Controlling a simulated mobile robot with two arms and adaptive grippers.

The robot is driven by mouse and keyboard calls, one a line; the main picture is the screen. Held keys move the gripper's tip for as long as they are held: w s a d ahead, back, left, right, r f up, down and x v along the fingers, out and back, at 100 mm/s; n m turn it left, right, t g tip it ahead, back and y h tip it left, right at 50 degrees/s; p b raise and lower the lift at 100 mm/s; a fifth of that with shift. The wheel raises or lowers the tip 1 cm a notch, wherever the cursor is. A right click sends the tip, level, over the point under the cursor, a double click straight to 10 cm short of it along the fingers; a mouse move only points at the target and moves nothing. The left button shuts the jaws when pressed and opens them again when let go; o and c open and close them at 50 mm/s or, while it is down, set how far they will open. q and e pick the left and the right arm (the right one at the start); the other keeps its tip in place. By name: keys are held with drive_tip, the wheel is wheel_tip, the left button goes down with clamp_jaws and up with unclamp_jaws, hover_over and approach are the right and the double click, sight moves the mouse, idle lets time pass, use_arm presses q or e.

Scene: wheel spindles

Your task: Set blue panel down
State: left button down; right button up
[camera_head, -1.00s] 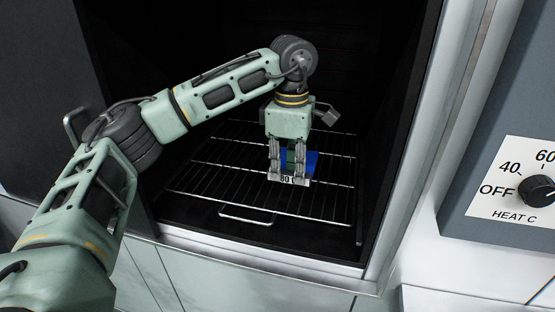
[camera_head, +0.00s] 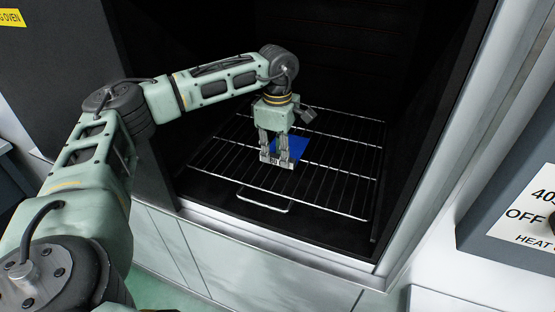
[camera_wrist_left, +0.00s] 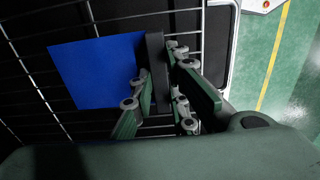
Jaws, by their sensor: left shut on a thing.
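The blue panel (camera_head: 292,148) is a flat blue sheet over the wire rack (camera_head: 328,184) inside the dark oven. My left gripper (camera_head: 277,162) points down and is shut on the panel's dark edge block. A white label strip shows at the fingertips, its text too small to read. In the left wrist view the blue panel (camera_wrist_left: 98,70) extends left from the dark block between the fingers (camera_wrist_left: 158,65), with rack wires behind it. I cannot tell whether the panel touches the rack. My right gripper is not in view.
The oven's dark side walls flank the rack, and a metal sill (camera_head: 275,240) runs along its front. A rack handle (camera_head: 263,205) sticks out at the front. A heat control panel (camera_head: 530,210) is on the right. The rack around the panel is empty.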

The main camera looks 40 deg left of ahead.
sight(277, 164)
use_arm(q)
wheel_tip(277, 164, down, 3)
drive_tip(key=shift+s+f+p, duration=0.1)
drive_tip(key=shift+s+p, duration=0.05)
drive_tip(key=shift+p, duration=0.65)
drive_tip(key=shift+f, duration=0.55)
drive_tip(key=c, duration=1.7)
unclamp_jaws()
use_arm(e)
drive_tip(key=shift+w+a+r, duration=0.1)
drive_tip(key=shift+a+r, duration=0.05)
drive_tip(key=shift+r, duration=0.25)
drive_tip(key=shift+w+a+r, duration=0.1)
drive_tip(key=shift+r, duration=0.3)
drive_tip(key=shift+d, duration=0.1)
